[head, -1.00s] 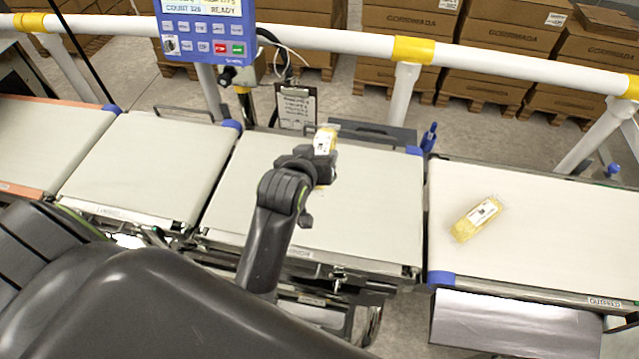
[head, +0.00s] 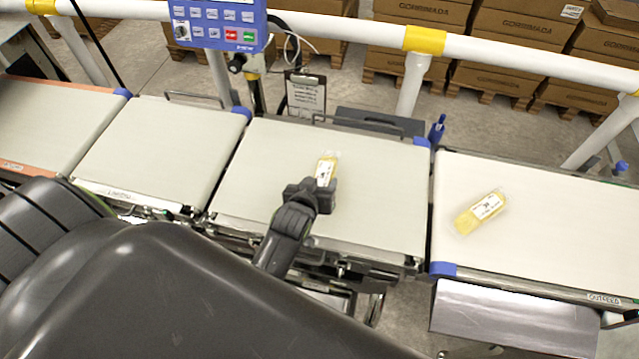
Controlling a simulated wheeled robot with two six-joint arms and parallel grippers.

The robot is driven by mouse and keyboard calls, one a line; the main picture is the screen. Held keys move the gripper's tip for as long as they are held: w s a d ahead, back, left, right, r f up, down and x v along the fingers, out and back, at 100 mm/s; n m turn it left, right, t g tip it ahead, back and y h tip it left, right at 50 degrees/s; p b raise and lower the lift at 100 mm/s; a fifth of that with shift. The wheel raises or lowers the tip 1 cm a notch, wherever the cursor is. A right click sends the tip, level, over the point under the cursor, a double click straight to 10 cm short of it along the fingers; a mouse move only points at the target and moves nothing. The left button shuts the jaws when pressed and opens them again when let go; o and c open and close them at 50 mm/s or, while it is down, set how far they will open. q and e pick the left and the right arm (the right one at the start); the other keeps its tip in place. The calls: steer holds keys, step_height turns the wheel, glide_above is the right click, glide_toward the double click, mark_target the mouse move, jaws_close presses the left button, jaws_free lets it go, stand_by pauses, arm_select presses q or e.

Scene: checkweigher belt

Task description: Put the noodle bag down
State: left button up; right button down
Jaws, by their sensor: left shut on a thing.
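A yellow noodle bag (head: 327,168) with a white label is at my left gripper (head: 318,190), over the middle belt section (head: 381,190). The left gripper is shut on the bag's near end, and the fingers hide that end. The bag's far end sticks out beyond the fingers. I cannot tell whether the bag touches the belt. A second noodle bag (head: 480,212) lies flat and tilted on the outfeed belt (head: 560,230) at the right. My right gripper is not in view.
Two more belt sections (head: 150,150) at the left are bare. A blue control panel (head: 217,22) on a post, a clipboard (head: 305,95) and a white guard rail (head: 510,61) stand behind the belts. Stacked cartons (head: 515,28) are beyond the rail.

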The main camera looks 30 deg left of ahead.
arm_select(q)
steer(key=shift+f, duration=0.3)
steer(key=shift+f, duration=0.1)
steer(key=o, duration=1.5)
steer(key=shift+c, duration=0.2)
